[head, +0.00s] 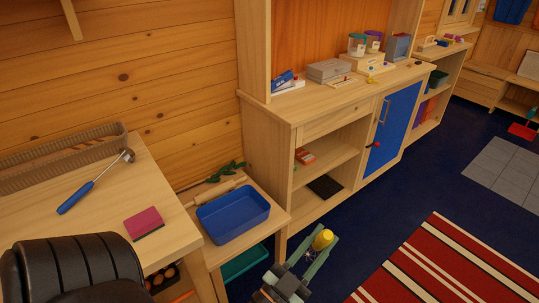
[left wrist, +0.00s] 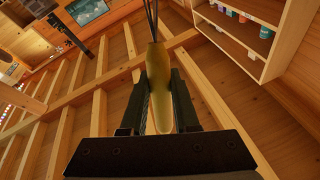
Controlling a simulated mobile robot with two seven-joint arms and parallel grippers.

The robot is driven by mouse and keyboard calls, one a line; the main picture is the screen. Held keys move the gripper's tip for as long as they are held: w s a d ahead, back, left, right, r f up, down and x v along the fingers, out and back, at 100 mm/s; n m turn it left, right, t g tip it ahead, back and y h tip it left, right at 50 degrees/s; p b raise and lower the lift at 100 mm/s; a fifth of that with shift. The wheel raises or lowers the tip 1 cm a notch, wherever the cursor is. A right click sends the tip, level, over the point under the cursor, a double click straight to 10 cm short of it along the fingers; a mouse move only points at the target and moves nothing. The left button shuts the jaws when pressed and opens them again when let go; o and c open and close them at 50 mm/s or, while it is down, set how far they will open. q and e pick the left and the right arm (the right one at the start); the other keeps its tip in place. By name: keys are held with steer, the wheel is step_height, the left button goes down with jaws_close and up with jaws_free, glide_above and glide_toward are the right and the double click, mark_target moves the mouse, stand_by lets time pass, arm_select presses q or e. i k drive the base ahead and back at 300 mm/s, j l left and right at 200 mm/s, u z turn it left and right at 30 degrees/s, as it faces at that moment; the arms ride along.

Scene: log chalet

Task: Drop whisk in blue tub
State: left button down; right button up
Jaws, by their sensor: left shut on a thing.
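The blue tub (head: 245,232) stands on a low wooden shelf unit in the head view, and its inside looks empty. My left gripper (head: 318,245) is to the right of the tub, out over the dark blue floor. It is shut on the whisk, whose yellow part (head: 322,239) shows between the fingers. In the left wrist view the gripper (left wrist: 159,80) grips the whisk's yellow-gold handle (left wrist: 159,95), with dark wires at the top edge. The whisk is apart from the tub. My right gripper is not in view.
A rolling pin (head: 220,190) and a green plant (head: 228,171) lie behind the tub. A wooden table (head: 110,205) at left holds a blue-handled tool (head: 90,184) and a pink block (head: 144,222). A wooden cabinet (head: 290,115) stands right of the tub. A black chair (head: 75,265) is at lower left.

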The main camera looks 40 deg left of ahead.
mark_target(244, 234)
steer(key=i+l, duration=0.1)
steer(key=i, duration=0.45)
steer(key=i+u, duration=0.15)
steer(key=i, duration=0.35)
steer(key=i+u, duration=0.2)
steer(key=u, duration=0.15)
steer(key=i+l+u, duration=0.1)
steer(key=u, duration=0.25)
steer(key=i+l+u, duration=0.15)
steer(key=u, duration=0.2)
steer(key=i+u, duration=0.35)
steer(key=i+l+u, duration=0.1)
steer(key=u, duration=0.25)
steer(key=i+l+u, duration=0.35)
steer(key=k+j, duration=0.1)
